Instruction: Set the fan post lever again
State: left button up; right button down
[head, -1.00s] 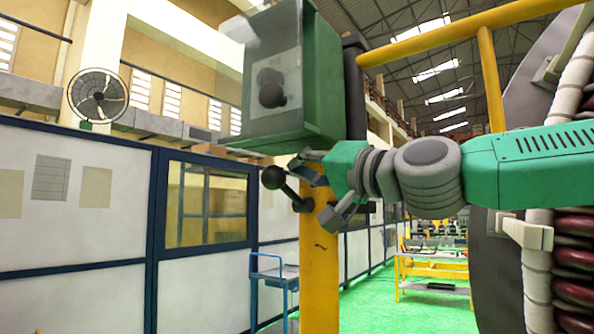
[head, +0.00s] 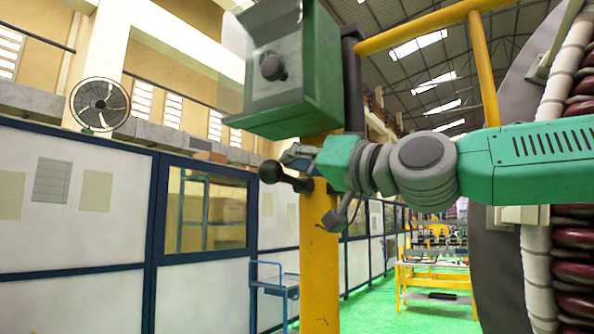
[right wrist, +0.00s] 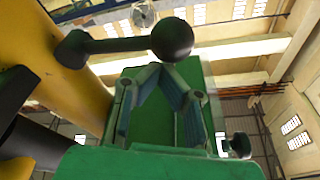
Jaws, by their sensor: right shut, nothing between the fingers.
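The fan post lever is a black rod with a ball knob (head: 270,171). It juts left from the yellow post (head: 319,265), below the green box, close to level and tilted slightly up towards the knob. My right gripper (head: 294,154) reaches in from the right, just above the lever in the head view. Its fingers are shut and empty. In the right wrist view the fingertips (right wrist: 157,72) meet just below the ball knob (right wrist: 172,40) in the picture, and I cannot tell whether they touch. My left gripper is not in view.
A green box (head: 295,90) with a clear front and black knob sits on the post. A yellow rail (head: 420,40) runs behind it. A large coil-wound stator (head: 570,270) stands at the right. A wall fan (head: 99,101) is at upper left. Free space lies left of the lever.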

aim_at(289, 182)
jog(key=f+n+b, duration=0.1)
jog(key=f+n+y+b, duration=0.1)
jog(key=n, duration=0.1)
jog(key=f+n+g+b, duration=0.1)
jog(key=n, duration=0.1)
jog(key=shift+s+a+f, duration=0.15)
jog(key=shift+a+f, duration=0.1)
jog(key=shift+f, duration=0.1)
jog(key=shift+d+f+b, duration=0.1)
jog(key=shift+f+b, duration=0.3)
jog(key=shift+f, duration=0.45)
jog(key=shift+f, duration=0.1)
jog(key=shift+f, duration=0.1)
